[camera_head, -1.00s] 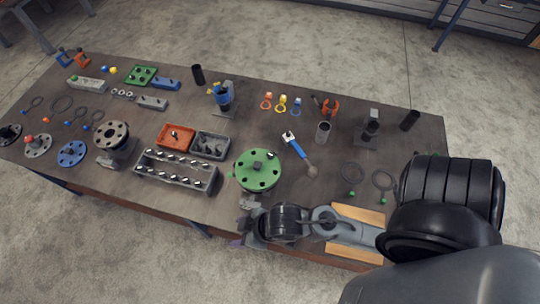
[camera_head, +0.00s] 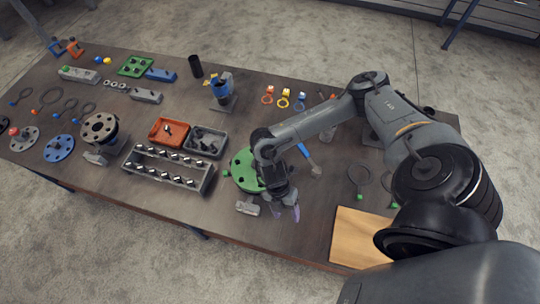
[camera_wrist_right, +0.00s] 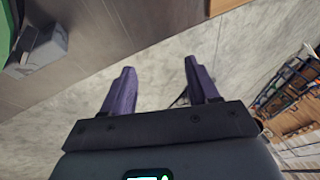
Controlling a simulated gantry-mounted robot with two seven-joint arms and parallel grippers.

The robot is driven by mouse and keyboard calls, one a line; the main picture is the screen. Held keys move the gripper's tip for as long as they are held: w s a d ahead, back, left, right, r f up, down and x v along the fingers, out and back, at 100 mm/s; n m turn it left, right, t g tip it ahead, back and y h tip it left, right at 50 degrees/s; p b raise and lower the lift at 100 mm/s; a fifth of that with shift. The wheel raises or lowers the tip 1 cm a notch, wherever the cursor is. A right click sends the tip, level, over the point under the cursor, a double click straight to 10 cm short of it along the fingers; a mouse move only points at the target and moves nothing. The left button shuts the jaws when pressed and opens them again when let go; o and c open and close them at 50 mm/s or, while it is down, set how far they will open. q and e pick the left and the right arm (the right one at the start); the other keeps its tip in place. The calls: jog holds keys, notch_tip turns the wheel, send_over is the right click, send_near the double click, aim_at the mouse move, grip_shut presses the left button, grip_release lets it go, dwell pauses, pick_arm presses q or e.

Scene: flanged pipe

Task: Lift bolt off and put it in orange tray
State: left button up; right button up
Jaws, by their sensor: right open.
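The orange tray (camera_head: 157,134) lies left of centre in the head view, with a small dark bolt (camera_head: 168,129) in it. The green flange (camera_head: 239,168) with dark bolts in it stands right of the tray, partly hidden by my right arm. I cannot tell which bolt is the task's. My right gripper (camera_head: 286,212) is open and empty beside the flange, near the table's front edge. In the right wrist view my purple fingers (camera_wrist_right: 158,78) are apart with only floor between them, and a green edge of the flange (camera_wrist_right: 4,30) shows at left. My left gripper is not in view.
A grey tray (camera_head: 219,151) joins the orange one. A long grey rack (camera_head: 140,173) with several bolts stands in front. A grey block (camera_head: 247,208) sits by the right gripper. A wooden board (camera_head: 362,240) lies at the front right. Blue-handled tool and rings lie farther right.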

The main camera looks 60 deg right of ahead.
jog(key=w+d+r+m+t+h+b, duration=0.15)
jog(key=w+d+r, duration=0.25)
jog(key=w+d, duration=0.4)
jog(key=w+d+r+m+t+h+b, duration=0.1)
jog(key=w+d+r+t+b, duration=0.15)
jog(key=w+d+r, duration=0.55)
jog(key=shift+s+d+f+p, duration=0.15)
jog(key=shift+d+f, duration=0.25)
jog(key=shift+f, duration=0.95)
jog(key=shift+s+d+f+p, duration=0.1)
jog(key=shift+s+d+f, duration=0.2)
jog(key=shift+f, duration=1)
jog(key=shift+s+d+f+p, duration=0.1)
jog(key=shift+d+f, duration=0.35)
jog(key=shift+f, duration=0.9)
jog(key=f, duration=0.3)
jog(key=shift+w+d+f, duration=0.15)
jog(key=shift+d+f, duration=0.05)
jog(key=shift+f, duration=0.85)
grip_shut()
